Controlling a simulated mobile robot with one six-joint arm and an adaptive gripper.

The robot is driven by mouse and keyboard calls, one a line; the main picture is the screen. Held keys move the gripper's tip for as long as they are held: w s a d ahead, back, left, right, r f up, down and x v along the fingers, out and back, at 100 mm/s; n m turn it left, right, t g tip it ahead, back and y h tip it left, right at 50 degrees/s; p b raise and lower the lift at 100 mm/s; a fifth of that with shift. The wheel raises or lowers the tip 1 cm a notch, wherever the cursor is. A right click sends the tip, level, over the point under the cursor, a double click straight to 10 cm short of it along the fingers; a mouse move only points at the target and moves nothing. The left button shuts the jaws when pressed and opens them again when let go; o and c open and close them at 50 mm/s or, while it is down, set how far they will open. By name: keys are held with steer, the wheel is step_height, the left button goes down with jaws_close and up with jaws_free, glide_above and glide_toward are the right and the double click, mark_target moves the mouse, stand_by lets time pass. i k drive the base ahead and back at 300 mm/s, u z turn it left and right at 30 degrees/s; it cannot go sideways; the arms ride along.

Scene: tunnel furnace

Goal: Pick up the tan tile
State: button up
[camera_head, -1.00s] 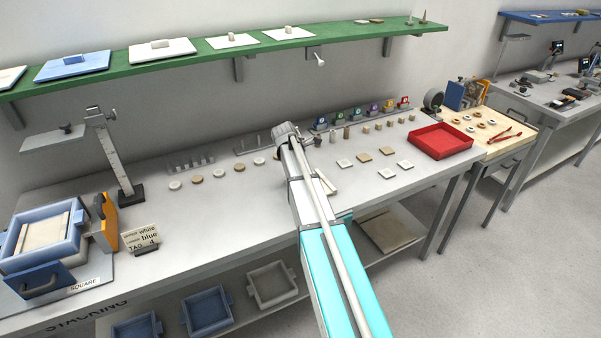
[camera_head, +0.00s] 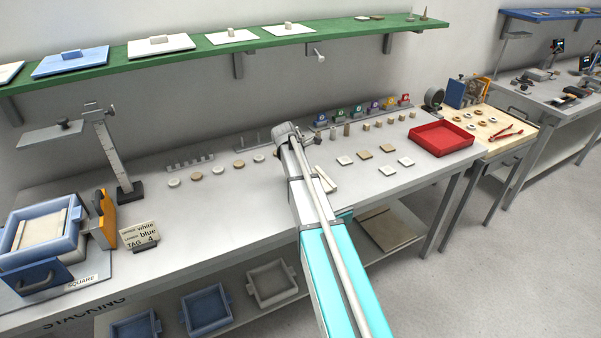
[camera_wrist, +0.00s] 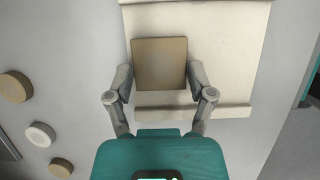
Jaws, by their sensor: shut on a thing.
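My gripper (camera_wrist: 161,80) is shut on a tan square tile (camera_wrist: 160,62) in the wrist view, with one finger at each side edge. The tile appears flat and sits over a cream slab (camera_wrist: 225,45). I cannot tell whether it touches the slab. In the head view my arm hides the gripper and the held tile. A pale sliver (camera_head: 328,182) shows just right of the arm. Another tan tile (camera_head: 365,155) lies on the bench among several white tiles (camera_head: 387,170).
A red tray (camera_head: 441,139) stands at the bench's right end. Round discs (camera_head: 197,176) lie left of my arm, and small blocks (camera_head: 366,127) stand behind the tiles. A blue box (camera_head: 42,232) is at the far left. A green shelf (camera_head: 215,44) hangs above the bench.

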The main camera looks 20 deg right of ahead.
mark_target(364, 155)
steer(key=u, duration=1.85)
steer(key=i, duration=0.05)
steer(key=z, duration=3.25)
